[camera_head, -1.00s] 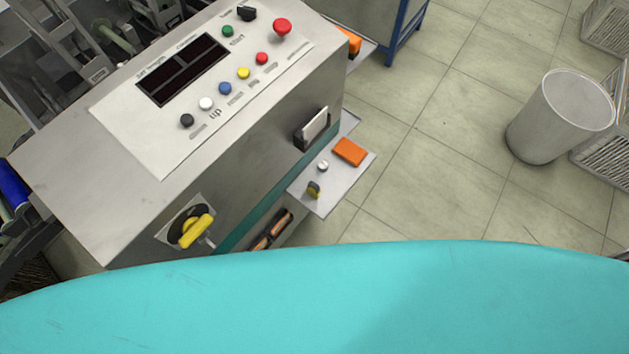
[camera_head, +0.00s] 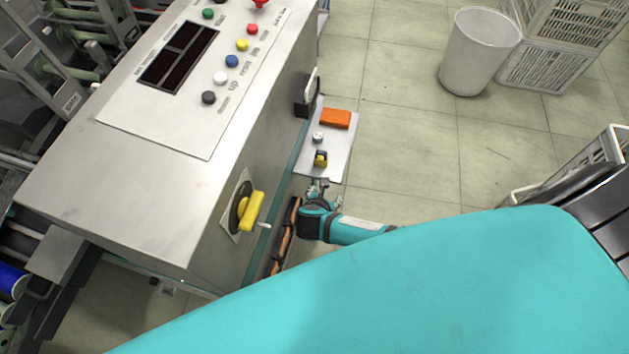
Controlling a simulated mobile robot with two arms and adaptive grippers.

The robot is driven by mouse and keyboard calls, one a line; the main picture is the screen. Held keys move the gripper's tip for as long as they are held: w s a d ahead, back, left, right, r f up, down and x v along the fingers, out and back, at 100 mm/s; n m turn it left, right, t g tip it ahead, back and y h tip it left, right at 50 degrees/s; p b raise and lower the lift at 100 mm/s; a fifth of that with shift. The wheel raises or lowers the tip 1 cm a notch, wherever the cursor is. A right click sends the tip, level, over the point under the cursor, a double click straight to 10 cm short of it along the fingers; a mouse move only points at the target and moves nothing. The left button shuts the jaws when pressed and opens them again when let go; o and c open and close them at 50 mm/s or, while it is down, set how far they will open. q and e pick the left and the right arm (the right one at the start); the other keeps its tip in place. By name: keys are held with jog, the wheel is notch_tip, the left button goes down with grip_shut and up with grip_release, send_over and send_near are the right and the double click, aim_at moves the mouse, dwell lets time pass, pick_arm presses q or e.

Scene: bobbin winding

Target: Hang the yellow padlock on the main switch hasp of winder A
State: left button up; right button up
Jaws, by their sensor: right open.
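The small yellow padlock (camera_head: 321,160), with a dark upper part, sits on the pale side shelf (camera_head: 338,158) of the winder. My right gripper (camera_head: 323,188) is open and empty at the shelf's near edge, just below the padlock in the picture and apparently not around it. The main switch (camera_head: 252,210) on the winder's front face has a yellow handle on a dark round plate. A small metal piece, perhaps the hasp, (camera_head: 265,226) sticks out beside the handle. My left gripper is out of view.
An orange block (camera_head: 336,118) and a small round whitish piece (camera_head: 317,138) share the shelf. The winder's control panel (camera_head: 180,70) carries several coloured buttons. Orange-and-black items (camera_head: 282,245) sit in a rack below the switch. A white bin (camera_head: 478,52) and crates (camera_head: 548,58) stand on the floor.

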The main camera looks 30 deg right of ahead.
aim_at(320, 162)
jog(key=w+a+r+n+t+h+b, duration=0.1)
jog(key=w+r+n+t+h+b, duration=0.2)
jog(key=r, duration=0.5)
jog(key=shift+n+g+y, duration=0.3)
jog(key=shift+n+y, duration=0.3)
jog(key=shift+y, duration=0.1)
jog(key=b+x, duration=0.3)
jog(key=x, duration=0.1)
jog(key=shift+w+f+b, duration=0.15)
jog(key=shift+f+b, duration=0.15)
jog(key=shift+f, duration=0.05)
jog(key=shift+x, duration=1.25)
jog(key=shift+w+d+f, duration=0.25)
jog(key=shift+w+d, duration=0.15)
jog(key=shift+w, duration=0.15)
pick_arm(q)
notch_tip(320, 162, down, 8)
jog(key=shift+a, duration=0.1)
pick_arm(e)
jog(key=shift+c, duration=0.3)
